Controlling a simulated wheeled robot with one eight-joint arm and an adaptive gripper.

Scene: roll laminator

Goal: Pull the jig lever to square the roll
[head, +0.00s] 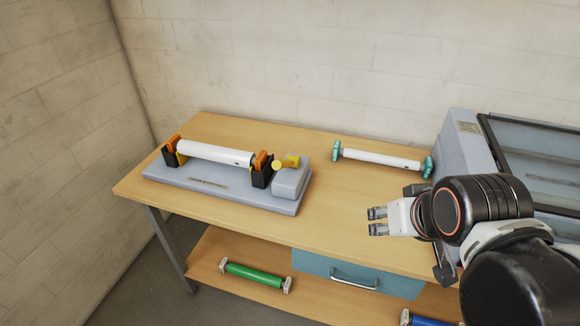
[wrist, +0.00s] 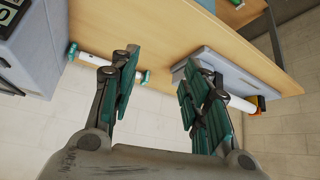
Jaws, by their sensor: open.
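The jig (head: 220,188) is a grey plate on the left half of the table, with black and orange end blocks. A white roll (head: 215,153) lies across these blocks. A yellow lever-like part (head: 290,161) stands at the jig's right end, by a grey housing. My gripper (head: 377,222) is open and empty over the right part of the table, to the right of the jig and apart from it. In the wrist view my gripper (wrist: 158,75) shows its two fingers spread, with the jig plate (wrist: 240,72) partly hidden behind the right finger.
A second white roll with teal ends (head: 380,159) lies at the table's back. The grey laminator (head: 465,150) stands at the right. A blue drawer (head: 345,276) hangs below the tabletop (head: 330,205). A green roll (head: 255,276) lies on the lower shelf. The tabletop between jig and gripper is clear.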

